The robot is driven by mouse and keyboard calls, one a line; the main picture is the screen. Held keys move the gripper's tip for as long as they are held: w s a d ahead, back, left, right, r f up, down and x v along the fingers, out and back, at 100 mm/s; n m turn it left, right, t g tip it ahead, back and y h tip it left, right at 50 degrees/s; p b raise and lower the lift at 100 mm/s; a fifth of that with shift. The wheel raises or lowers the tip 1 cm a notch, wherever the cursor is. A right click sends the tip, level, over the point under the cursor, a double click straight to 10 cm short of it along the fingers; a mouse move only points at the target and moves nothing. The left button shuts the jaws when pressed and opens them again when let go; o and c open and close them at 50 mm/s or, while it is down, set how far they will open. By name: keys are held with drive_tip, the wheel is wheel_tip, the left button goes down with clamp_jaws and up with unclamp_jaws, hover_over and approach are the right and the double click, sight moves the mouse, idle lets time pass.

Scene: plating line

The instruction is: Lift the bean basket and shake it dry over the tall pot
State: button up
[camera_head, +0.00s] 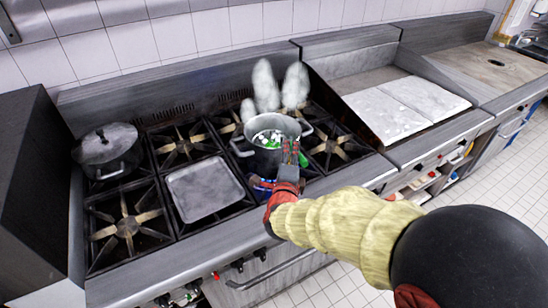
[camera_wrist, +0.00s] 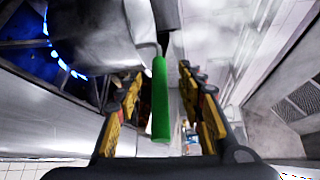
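The tall grey pot (camera_head: 268,158) stands on a burner at the middle right of the stove, with white and green contents (camera_head: 270,138) at its top. It fills the upper left of the wrist view (camera_wrist: 95,40). The basket's green handle (camera_wrist: 160,100) hangs outside the pot, and part of it shows in the head view (camera_head: 303,160). My gripper (camera_head: 291,150) is at the pot's front right side. In the wrist view its fingers (camera_wrist: 160,95) are open on either side of the handle, with gaps visible. The basket body is mostly hidden inside the pot.
Blue flame (camera_wrist: 60,58) burns under the pot, and pale steam (camera_head: 268,85) rises behind it. A flat square pan (camera_head: 204,189) sits left of the pot. A lidded pot (camera_head: 107,150) stands at the far left. A flat griddle (camera_head: 405,105) lies to the right.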

drive_tip(key=w, duration=0.2)
drive_tip(key=w+f, duration=0.1)
drive_tip(key=shift+w+d+b, duration=0.3)
drive_tip(key=shift+w, duration=0.6)
clamp_jaws()
drive_tip(key=shift+r, duration=0.1)
